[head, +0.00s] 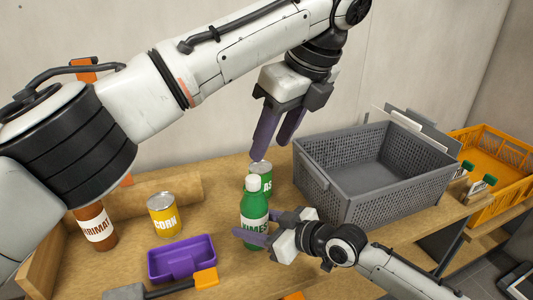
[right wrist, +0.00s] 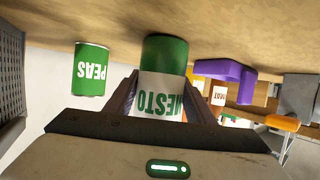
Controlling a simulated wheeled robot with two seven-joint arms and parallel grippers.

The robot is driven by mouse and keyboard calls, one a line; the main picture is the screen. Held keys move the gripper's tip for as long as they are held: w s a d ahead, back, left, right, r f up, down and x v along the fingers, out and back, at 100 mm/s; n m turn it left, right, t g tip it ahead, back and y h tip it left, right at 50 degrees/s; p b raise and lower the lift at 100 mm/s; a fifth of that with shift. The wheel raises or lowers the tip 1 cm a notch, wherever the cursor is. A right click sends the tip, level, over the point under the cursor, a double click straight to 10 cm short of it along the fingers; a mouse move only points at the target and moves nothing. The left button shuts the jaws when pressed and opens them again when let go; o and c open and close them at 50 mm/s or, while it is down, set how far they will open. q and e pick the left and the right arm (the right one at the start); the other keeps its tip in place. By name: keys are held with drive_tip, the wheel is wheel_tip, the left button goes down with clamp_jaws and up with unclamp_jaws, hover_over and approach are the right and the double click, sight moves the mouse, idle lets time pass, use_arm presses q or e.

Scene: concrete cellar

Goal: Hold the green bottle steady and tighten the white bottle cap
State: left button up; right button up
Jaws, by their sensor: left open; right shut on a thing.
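The green bottle (head: 254,208) stands upright on the wooden bench in the head view, with its white cap (head: 253,183) on top. My right gripper (head: 256,231) is shut on the bottle's labelled body from the right. The right wrist view, upside down, shows the green bottle (right wrist: 163,60) between my right fingers (right wrist: 158,98); the cap is not visible there. My left gripper (head: 270,152) is open and empty, pointing down above and slightly behind the cap, apart from it. The cap's thread is too small to make out.
A green peas can (head: 262,171) stands close behind the bottle. A grey crate (head: 345,203) is to the right, with an orange crate (head: 500,152) beyond. A yellow corn can (head: 164,217), a brown bottle (head: 94,228) and a purple tray (head: 160,267) are to the left.

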drive_tip(key=o, duration=1.4)
drive_tip(key=shift+c, duration=0.2)
